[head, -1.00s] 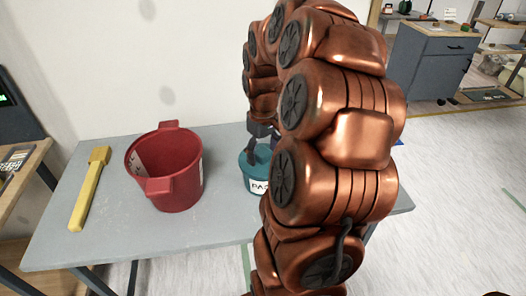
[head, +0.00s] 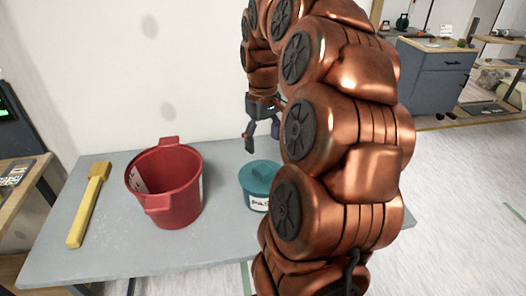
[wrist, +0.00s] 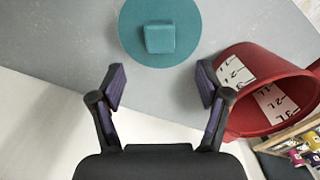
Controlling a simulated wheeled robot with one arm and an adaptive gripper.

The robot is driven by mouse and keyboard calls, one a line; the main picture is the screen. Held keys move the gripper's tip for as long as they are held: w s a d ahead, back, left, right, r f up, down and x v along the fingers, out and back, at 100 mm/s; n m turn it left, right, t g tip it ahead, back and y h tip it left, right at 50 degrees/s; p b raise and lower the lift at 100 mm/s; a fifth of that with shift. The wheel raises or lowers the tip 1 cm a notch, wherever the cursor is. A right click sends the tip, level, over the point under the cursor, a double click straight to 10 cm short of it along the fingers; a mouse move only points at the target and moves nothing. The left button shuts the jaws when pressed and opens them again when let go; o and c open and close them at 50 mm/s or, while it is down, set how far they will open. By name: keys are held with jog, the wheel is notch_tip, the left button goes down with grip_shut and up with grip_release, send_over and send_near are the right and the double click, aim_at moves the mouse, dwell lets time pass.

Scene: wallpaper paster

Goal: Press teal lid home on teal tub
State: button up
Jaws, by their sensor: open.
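The teal tub (head: 254,203) stands on the grey table, with a white label on its side, partly hidden by my copper arm. The teal lid (head: 262,174) lies on top of the tub and covers it; I cannot tell whether it is fully seated. In the wrist view the round lid (wrist: 132,42) shows from above with its square knob (wrist: 160,39). My gripper (head: 262,144) is above the tub and apart from the lid. In the wrist view its fingers (wrist: 160,88) are spread with nothing between them.
A red bucket (head: 180,196) stands on the grey table (head: 110,245) left of the tub; its inside scale shows in the wrist view. A yellow-handled brush (head: 85,212) lies at the table's left end. A pale wall (head: 110,80) rises behind.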

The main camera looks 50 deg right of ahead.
notch_tip(320, 180, up, 2)
dwell(0.8)
jog(key=s+a+r+n+p, duration=0.1)
jog(key=s+a+p, duration=0.1)
jog(key=a, duration=0.7)
jog(key=s+a+n+p, duration=0.1)
jog(key=s+a+p, duration=0.15)
jog(key=a, duration=0.65)
jog(key=s+a+f+g+p, duration=0.1)
jog(key=s+a+p, duration=0.3)
jog(key=s+a, duration=0.5)
jog(key=s+f, duration=0.1)
jog(key=s, duration=0.2)
jog(key=shift+s+a+f+m+g+p, duration=0.3)
jog(key=shift+s+g, duration=0.05)
jog(key=shift+g, duration=0.05)
